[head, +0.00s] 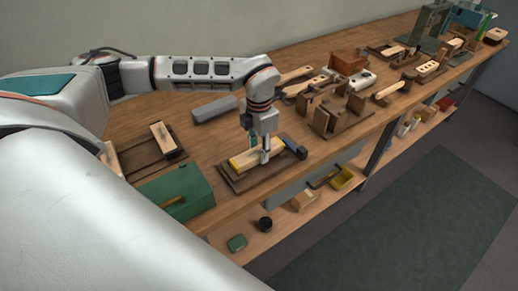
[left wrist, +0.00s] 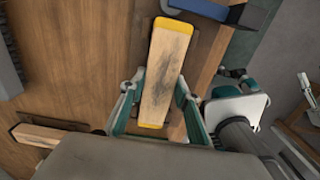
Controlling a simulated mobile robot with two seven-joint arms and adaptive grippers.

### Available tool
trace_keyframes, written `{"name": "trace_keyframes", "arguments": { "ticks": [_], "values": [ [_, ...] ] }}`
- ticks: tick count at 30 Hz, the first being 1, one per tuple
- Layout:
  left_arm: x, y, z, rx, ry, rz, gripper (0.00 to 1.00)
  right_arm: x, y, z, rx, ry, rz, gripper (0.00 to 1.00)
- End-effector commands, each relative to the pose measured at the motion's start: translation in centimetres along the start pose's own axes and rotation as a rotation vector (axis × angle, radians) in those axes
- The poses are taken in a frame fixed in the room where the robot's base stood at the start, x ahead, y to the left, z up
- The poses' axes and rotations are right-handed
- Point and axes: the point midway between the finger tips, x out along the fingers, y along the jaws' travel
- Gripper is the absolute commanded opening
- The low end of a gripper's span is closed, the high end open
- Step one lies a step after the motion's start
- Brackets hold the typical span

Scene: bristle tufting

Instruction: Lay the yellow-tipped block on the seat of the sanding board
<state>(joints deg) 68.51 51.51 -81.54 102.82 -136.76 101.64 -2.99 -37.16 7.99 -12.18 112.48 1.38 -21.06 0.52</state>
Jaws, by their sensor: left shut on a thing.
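The yellow-tipped block (head: 243,161) is a pale wooden bar with yellow ends and a dark smudge on its face. It also shows lengthwise in the left wrist view (left wrist: 162,75). My left gripper (head: 265,157) points down and is shut on the block, with a finger on each long side; it also shows in the left wrist view (left wrist: 158,103). The block is over the dark brown sanding board (head: 236,184), roughly lined up with it. The seat is hidden under the block, and I cannot tell whether the block touches it.
A blue and dark clamp-like piece (head: 297,149) stands at the board's right end. A green box (head: 175,193) and another wooden bar (head: 163,137) on a dark frame lie left. A grey block (head: 214,109) lies behind. Wooden fixtures (head: 330,115) crowd the bench to the right.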

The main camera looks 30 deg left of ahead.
Motion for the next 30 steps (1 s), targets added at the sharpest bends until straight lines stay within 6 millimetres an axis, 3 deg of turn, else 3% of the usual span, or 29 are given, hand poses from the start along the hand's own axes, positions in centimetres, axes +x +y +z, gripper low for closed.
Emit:
{"name": "trace_keyframes", "arguments": {
  "ticks": [25, 26, 27, 30],
  "values": [
    [0.81, -0.01, 0.02, 0.001, -0.001, 0.000, 0.06, 0.12, -0.07, 0.36, 0.000, -0.003, -0.001, 0.40],
    [0.79, -0.01, 0.03, 0.001, -0.001, 0.000, 0.37, 0.11, -0.07, 0.36, 0.000, -0.003, -0.001, 0.40],
    [0.78, -0.01, 0.03, 0.001, -0.001, 0.000, 0.47, 0.11, -0.07, 0.35, 0.001, -0.004, -0.001, 0.40],
    [0.77, -0.01, 0.03, 0.001, -0.001, 0.000, 0.51, 0.11, -0.07, 0.36, 0.000, -0.004, -0.001, 0.40]
  ]
}}
